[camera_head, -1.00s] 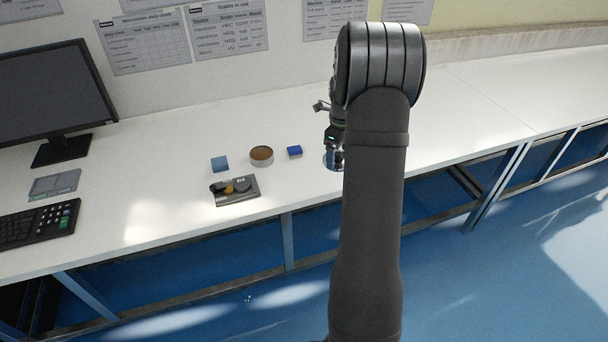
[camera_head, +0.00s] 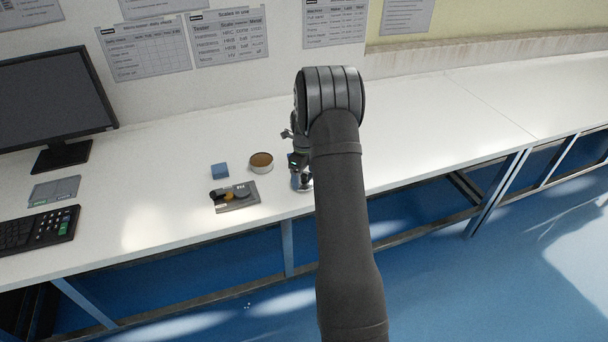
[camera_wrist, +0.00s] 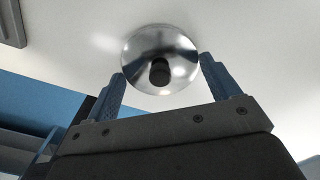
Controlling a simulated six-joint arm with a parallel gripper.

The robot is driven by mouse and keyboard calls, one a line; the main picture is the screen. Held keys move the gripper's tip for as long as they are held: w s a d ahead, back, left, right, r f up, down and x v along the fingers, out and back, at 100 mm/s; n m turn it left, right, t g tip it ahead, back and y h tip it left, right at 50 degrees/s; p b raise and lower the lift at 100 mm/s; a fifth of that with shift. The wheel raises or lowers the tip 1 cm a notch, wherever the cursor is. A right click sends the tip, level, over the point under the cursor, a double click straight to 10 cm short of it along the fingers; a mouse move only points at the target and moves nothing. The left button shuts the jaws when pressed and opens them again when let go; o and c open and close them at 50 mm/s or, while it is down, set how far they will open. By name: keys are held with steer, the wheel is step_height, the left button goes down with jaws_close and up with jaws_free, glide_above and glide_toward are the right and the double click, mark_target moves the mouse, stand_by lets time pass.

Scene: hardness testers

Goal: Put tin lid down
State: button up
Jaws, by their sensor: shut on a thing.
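The tin lid (camera_wrist: 145,48) is a shiny round metal disc with a black knob. In the wrist view it lies between the two blue fingers of my gripper (camera_wrist: 163,68), which is shut on it. In the head view my gripper (camera_head: 301,182) is near the front edge of the bench, to the right of the open tin, and mostly hidden behind my arm. The open round tin (camera_head: 261,168) has brown contents and stands on the bench. I cannot tell whether the lid touches the bench.
A grey tray (camera_head: 246,203) with small items lies left of my gripper. A blue block (camera_head: 220,171) stands behind it. A keyboard (camera_head: 38,228) and monitor (camera_head: 55,100) are at the left. The white bench (camera_head: 440,130) is clear to the right.

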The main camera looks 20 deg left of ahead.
steer(key=shift+f, duration=0.2)
steer(key=o, duration=0.9)
step_height(320, 180, up, 12)
steer(key=shift+r, duration=0.15)
